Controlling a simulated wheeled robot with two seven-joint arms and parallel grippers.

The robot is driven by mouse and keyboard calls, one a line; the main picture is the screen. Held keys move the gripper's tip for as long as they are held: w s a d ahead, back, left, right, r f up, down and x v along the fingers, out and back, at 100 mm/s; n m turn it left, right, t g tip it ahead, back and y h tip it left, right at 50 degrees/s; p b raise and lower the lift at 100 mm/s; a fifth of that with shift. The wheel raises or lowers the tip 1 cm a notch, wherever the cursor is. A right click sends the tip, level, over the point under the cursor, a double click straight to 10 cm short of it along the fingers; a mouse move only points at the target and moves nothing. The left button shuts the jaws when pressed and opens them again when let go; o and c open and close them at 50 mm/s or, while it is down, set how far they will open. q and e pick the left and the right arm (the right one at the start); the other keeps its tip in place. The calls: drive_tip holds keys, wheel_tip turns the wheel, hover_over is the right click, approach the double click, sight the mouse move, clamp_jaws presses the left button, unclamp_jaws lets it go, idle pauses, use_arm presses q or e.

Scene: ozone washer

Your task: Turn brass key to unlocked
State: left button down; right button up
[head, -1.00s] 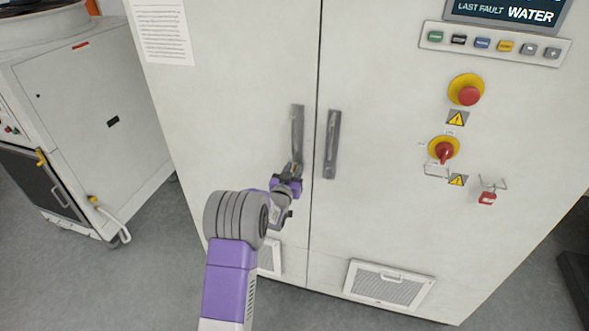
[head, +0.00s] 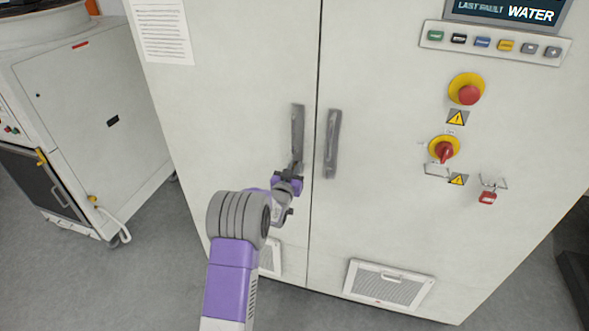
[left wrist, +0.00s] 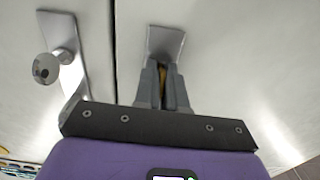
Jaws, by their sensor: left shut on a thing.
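The brass key shows in the left wrist view (left wrist: 169,77) as a small yellow-brown sliver between my fingers, at the end of a grey handle plate (left wrist: 165,40). In the head view that plate is the left door's upright grey handle (head: 297,130), and the key is hidden behind my gripper. My left gripper (head: 291,172) is at the handle's lower end, with its fingers shut on the key. The fingers also show in the left wrist view (left wrist: 164,85). I cannot tell the key's exact angle. My right gripper is not in view.
The right door's handle (head: 332,145) is close to the right of my gripper, across the door seam. A red emergency button (head: 469,95), a red rotary switch (head: 444,152) and a red padlock (head: 487,197) are farther right. A white machine (head: 95,120) stands left.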

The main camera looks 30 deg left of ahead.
use_arm(q)
drive_tip(key=m+b, duration=0.4)
drive_tip(key=b, duration=0.1)
drive_tip(key=shift+f+m, duration=0.15)
drive_tip(key=shift+m, duration=0.25)
drive_tip(key=m+b, duration=0.4)
drive_tip(key=shift+m, duration=0.3)
drive_tip(key=m+b, duration=0.3)
drive_tip(key=m, duration=0.1)
drive_tip(key=shift+m+b, duration=1.25)
drive_tip(key=shift+m, duration=0.95)
drive_tip(key=shift+r, duration=0.2)
drive_tip(key=c, duration=1.3)
unclamp_jaws()
drive_tip(key=shift+s, duration=0.1)
